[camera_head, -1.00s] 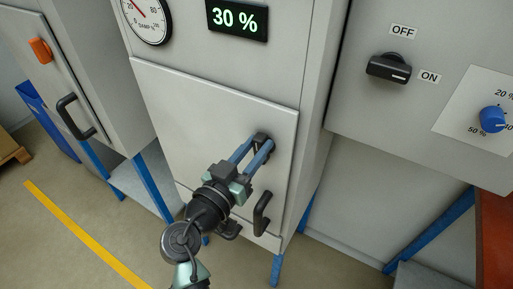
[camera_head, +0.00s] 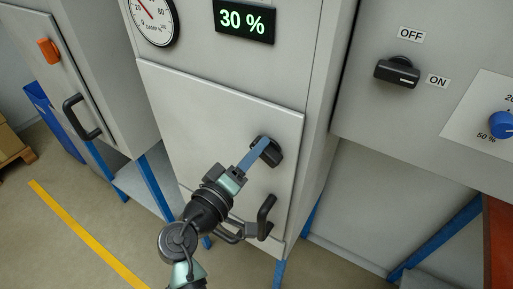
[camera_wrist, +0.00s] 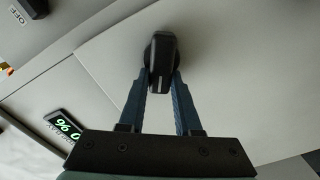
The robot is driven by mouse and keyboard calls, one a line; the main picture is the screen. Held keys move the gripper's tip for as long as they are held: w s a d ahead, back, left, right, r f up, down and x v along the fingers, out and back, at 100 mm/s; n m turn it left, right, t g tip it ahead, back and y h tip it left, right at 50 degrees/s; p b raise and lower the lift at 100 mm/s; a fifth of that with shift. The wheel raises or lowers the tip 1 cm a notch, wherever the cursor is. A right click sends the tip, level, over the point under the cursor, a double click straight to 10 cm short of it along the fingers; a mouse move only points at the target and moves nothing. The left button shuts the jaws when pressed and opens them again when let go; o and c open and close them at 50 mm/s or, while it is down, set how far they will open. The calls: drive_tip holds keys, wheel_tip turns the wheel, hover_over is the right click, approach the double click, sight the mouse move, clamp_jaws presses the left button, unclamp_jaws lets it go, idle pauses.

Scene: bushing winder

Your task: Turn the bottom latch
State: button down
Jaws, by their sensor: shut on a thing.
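The latch is a small black knob (camera_head: 268,150) on the right side of the grey lower door (camera_head: 215,125), above a black pull handle (camera_head: 265,216). My gripper (camera_head: 262,153) reaches up to it with its blue fingers, one hiding most of the other in the head view. In the wrist view the latch (camera_wrist: 160,62) sits between the two fingertips (camera_wrist: 161,82), which close on its sides. Part of the latch is hidden by the fingers in the head view. The door lies flush with the cabinet front.
A display (camera_head: 244,20) reading 30 % and a round gauge (camera_head: 155,20) are above the door. At right is a panel with a black OFF/ON switch (camera_head: 397,72) and a blue knob (camera_head: 501,125). A cabinet with a black handle (camera_head: 81,116) stands at left.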

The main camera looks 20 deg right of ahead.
drive_tip(key=n+p, duration=0.1)
drive_tip(key=n, duration=0.4)
drive_tip(key=shift+w+f+n+p, duration=0.1)
drive_tip(key=shift+f+n+p, duration=0.3)
idle(0.4)
drive_tip(key=c, duration=0.6)
unclamp_jaws()
drive_tip(key=shift+a+f, duration=0.1)
drive_tip(key=b+v, duration=0.2)
drive_tip(key=v, duration=1.1)
